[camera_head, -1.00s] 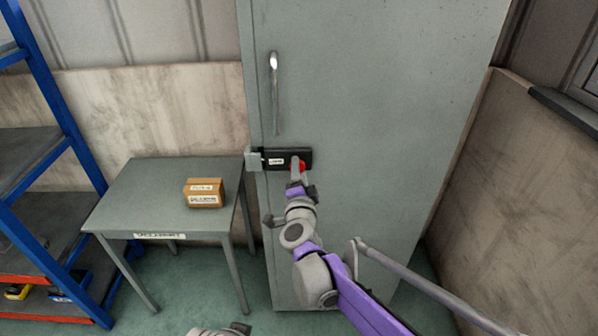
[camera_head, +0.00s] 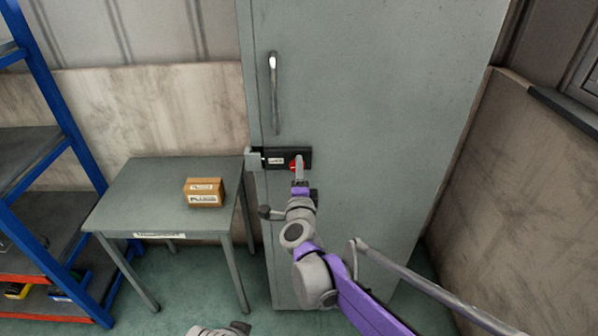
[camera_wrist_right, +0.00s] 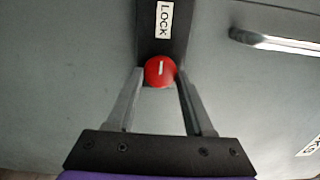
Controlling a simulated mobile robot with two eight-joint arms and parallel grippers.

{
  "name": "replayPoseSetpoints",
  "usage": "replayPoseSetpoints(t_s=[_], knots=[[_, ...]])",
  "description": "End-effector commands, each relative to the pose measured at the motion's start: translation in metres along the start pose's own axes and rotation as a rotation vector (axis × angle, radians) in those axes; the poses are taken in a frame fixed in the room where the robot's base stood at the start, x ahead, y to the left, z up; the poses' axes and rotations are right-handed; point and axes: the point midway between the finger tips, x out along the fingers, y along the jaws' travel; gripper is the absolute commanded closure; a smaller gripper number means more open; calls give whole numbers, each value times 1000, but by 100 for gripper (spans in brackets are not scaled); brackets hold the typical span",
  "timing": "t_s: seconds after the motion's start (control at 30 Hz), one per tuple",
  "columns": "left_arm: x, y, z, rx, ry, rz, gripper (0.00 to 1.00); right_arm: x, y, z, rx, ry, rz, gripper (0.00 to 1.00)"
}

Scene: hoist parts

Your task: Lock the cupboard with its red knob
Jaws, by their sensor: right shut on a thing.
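The grey cupboard (camera_head: 360,90) stands with its door closed. A black lock plate (camera_head: 270,158) with a white label is on the door, and the label reads LOCK in the right wrist view (camera_wrist_right: 163,20). The red knob (camera_head: 294,166) sits at the plate's right part; it also shows in the right wrist view (camera_wrist_right: 159,72) with a white mark on its face. My right gripper (camera_head: 299,165) is at the knob, its two fingers (camera_wrist_right: 160,75) shut on it from both sides. A small part of my left arm (camera_head: 220,330) shows at the bottom edge; its gripper's fingers cannot be made out.
A grey table (camera_head: 130,190) with a small cardboard box (camera_head: 204,192) stands left of the cupboard. A blue shelf rack (camera_head: 70,130) is at the far left. A vertical door handle (camera_head: 274,95) is above the lock plate. A wall (camera_head: 540,180) closes the right side.

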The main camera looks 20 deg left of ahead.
Motion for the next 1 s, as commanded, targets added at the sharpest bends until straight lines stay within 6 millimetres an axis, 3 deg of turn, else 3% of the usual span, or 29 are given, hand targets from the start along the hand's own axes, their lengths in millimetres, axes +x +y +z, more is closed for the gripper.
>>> replayPoseSetpoints(t_s=[0.17, 0.2, 0.33, 0.73, 1.0], knots=[[0, 0, 0, 0, 0, 0, 50, 0, 0, 0, 1, -1, 0, 100], [0, 0, 0, 0, 0, 0, 50, 0, 0, 0, 1, -1, 0, 44], [0, 0, 0, 0, 0, 0, 50, 0, 0, 0, 1, 0, 0, 21], [1, 0, 0, 0, 0, 0, 50, -7, 0, 0, -1, 0, 0, 20], [4, 0, 3, 0, -2, 0, 50, -58, 0, 0, 0, -2, 0, 20]])
